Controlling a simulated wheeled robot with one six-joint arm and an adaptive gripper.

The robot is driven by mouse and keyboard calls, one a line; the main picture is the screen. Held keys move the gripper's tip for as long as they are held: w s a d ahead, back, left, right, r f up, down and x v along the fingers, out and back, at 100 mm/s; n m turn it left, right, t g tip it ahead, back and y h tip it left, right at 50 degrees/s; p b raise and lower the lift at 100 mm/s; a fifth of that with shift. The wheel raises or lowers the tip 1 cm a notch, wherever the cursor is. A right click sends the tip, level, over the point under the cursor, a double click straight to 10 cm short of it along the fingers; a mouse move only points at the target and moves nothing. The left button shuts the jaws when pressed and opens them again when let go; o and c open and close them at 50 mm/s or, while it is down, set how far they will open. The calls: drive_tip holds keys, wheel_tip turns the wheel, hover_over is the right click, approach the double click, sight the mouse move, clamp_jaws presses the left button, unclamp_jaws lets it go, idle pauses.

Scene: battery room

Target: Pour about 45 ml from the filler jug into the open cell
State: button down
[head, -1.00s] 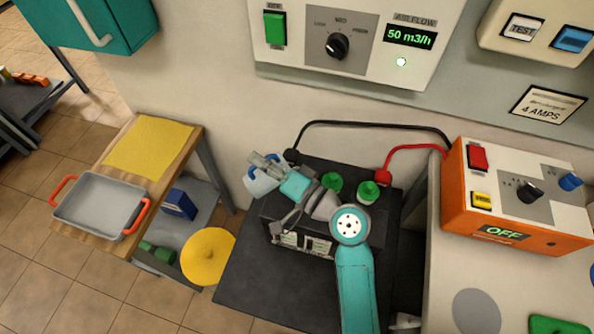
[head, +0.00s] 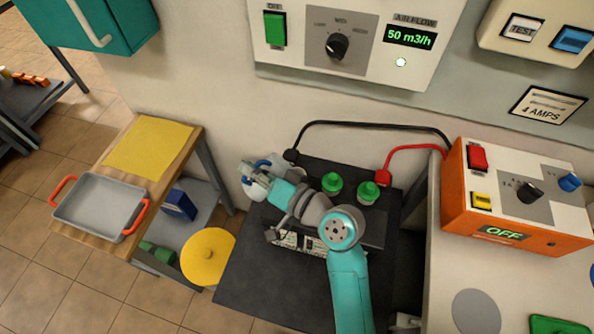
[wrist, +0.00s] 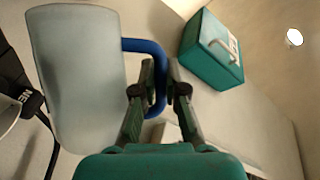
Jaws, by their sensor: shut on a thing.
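The filler jug (wrist: 78,80) is a translucent whitish vessel with a blue handle (wrist: 158,78), filling the left of the wrist view. My gripper (wrist: 161,72) is shut on that handle. In the head view, my gripper (head: 250,172) is at the battery's back left corner, with the jug (head: 268,168) partly hidden behind it. The dark battery (head: 376,236) has two green caps (head: 332,183) (head: 368,193) showing. The open cell is not visible; my wrist covers the left part of the battery top. I cannot tell the liquid level, nor whether anything flows.
A black cable (head: 370,123) and a red cable (head: 415,147) run from the orange charger (head: 520,200), which reads OFF, to the battery. A grey tray (head: 100,205) and yellow cloth (head: 148,148) lie on the left bench. A yellow round thing (head: 208,256) is lower.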

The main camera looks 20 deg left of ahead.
drive_tip(key=shift+s+a+n+h, duration=0.3)
drive_tip(key=shift+n+h, duration=0.1)
drive_tip(key=shift+n, duration=0.5)
idle(1.4)
drive_tip(key=shift+s+a+n, duration=0.2)
drive_tip(key=shift+s+n, duration=0.05)
drive_tip(key=shift+n, duration=0.25)
drive_tip(key=s+a+f+n+t+h+p, duration=0.1)
drive_tip(key=s+a+f+n+h, duration=0.2)
drive_tip(key=f+n, duration=0.1)
drive_tip(key=shift+s+a+f+n+t+h, duration=0.15)
drive_tip(key=shift+s+f+n+t+h, duration=0.25)
drive_tip(key=shift+n, duration=0.2)
drive_tip(key=shift+w, duration=0.1)
idle(0.5)
drive_tip(key=shift+r, duration=2.55)
